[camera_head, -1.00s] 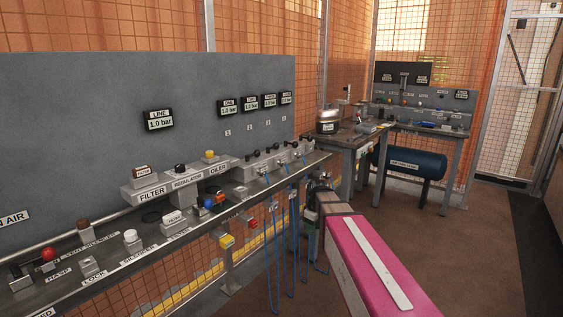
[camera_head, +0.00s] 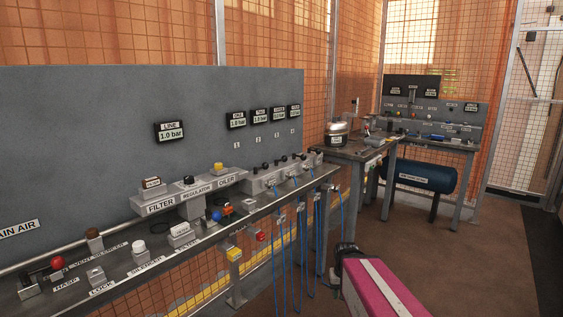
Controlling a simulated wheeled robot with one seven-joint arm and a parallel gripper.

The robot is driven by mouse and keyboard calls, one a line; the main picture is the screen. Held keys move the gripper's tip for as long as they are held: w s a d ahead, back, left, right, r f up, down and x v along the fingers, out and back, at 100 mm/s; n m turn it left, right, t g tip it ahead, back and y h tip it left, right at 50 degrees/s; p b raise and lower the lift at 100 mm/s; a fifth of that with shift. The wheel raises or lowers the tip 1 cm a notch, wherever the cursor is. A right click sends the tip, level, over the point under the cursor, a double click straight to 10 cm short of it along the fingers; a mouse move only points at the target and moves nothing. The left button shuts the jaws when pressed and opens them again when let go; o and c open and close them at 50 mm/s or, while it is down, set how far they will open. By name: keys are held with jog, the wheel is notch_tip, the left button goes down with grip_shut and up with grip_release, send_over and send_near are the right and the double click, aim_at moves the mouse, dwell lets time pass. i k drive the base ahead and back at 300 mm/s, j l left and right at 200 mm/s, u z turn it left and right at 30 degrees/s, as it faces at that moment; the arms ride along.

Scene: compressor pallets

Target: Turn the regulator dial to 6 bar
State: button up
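The regulator dial (camera_head: 188,180) is a small black knob on the grey block labelled REGULATOR (camera_head: 197,189), between the FILTER block (camera_head: 160,205) and the OILER block (camera_head: 227,180). Any scale on the dial is too small to read. The LINE display (camera_head: 170,132) on the grey panel above reads 1.0 bar. My pink arm link (camera_head: 385,292) shows at the bottom right, well away from the dial. My gripper's fingers do not show.
The bench (camera_head: 130,262) carries a red-knobbed valve (camera_head: 57,263), a white knob (camera_head: 138,245) and a blue knob (camera_head: 217,215). Blue hoses (camera_head: 316,240) hang from its front edge. A second bench (camera_head: 352,151) and a dark blue tank (camera_head: 425,176) stand behind. Brown floor is clear at right.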

aim_at(189, 178)
jog(key=u, duration=1.45)
